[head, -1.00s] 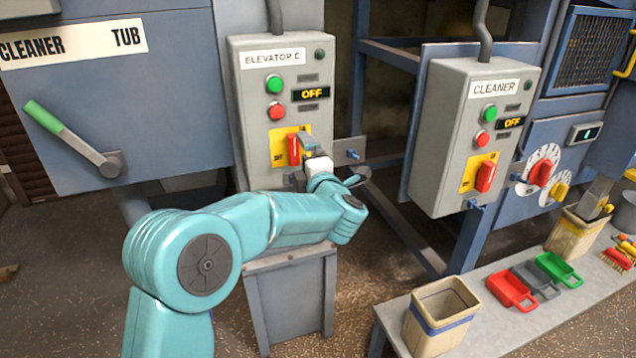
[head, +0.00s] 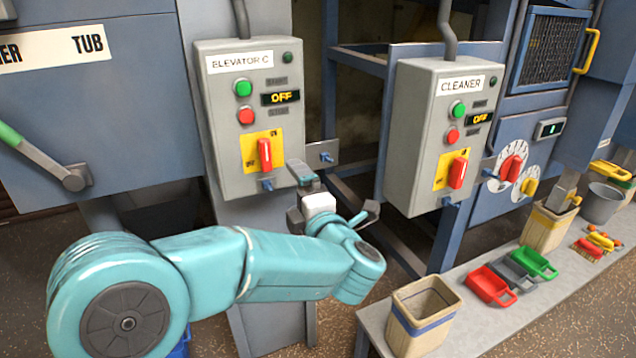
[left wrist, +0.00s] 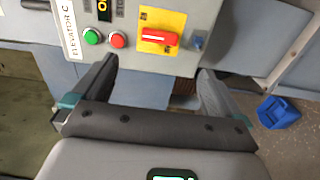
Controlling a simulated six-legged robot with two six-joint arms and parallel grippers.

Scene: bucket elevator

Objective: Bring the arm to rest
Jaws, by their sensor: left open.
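My left arm comes in from the lower left in the head view, and its gripper (head: 338,192) is in front of and just below the Elevator C box (head: 228,155). The jaws are open and empty, with a gap between them and the box. In the left wrist view, the two fingers of this gripper (left wrist: 155,85) stand wide apart below the same box (left wrist: 130,45). The red switch (head: 264,154) on its yellow plate stands upright, and the display (head: 281,98) reads OFF. My right gripper is not in view.
A second grey box (head: 440,140) labelled Cleaner stands to the right, its display also OFF. A bench (head: 385,335) at lower right holds a beige bin (head: 420,318), red, grey and green scoops, and brushes. A green-handled lever (head: 45,160) is at the left. A blue container (left wrist: 278,112) lies on the floor.

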